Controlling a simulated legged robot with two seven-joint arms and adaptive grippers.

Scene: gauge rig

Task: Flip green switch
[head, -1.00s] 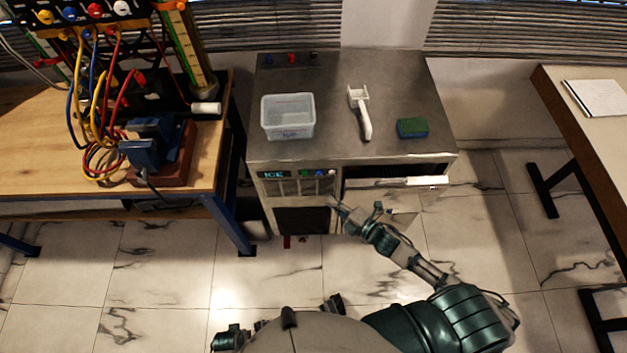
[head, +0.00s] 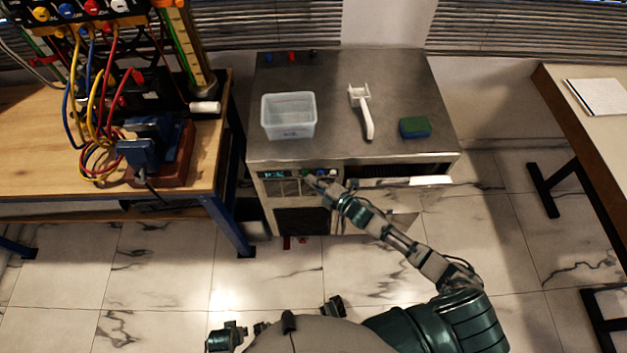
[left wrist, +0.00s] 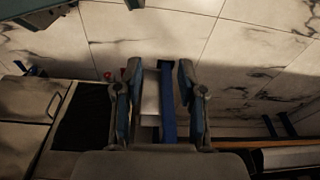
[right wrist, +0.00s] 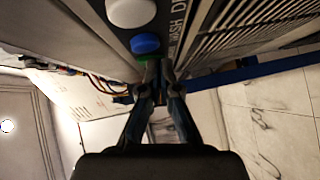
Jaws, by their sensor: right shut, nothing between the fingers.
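The green switch (right wrist: 143,57) is on the front panel of the metal appliance, just past a blue button (right wrist: 146,44) and a white button (right wrist: 128,12) in the right wrist view. It is mostly hidden behind my right fingertips; in the head view it shows as a small green spot (head: 308,172). My right gripper (head: 316,184) is shut and empty, with its tips at the panel close to the green switch. In the right wrist view the tips (right wrist: 155,68) overlap its edge; I cannot tell whether they touch it. My left gripper (left wrist: 158,75) is open and empty, low over the floor.
A wooden bench (head: 40,150) with cables stands left.

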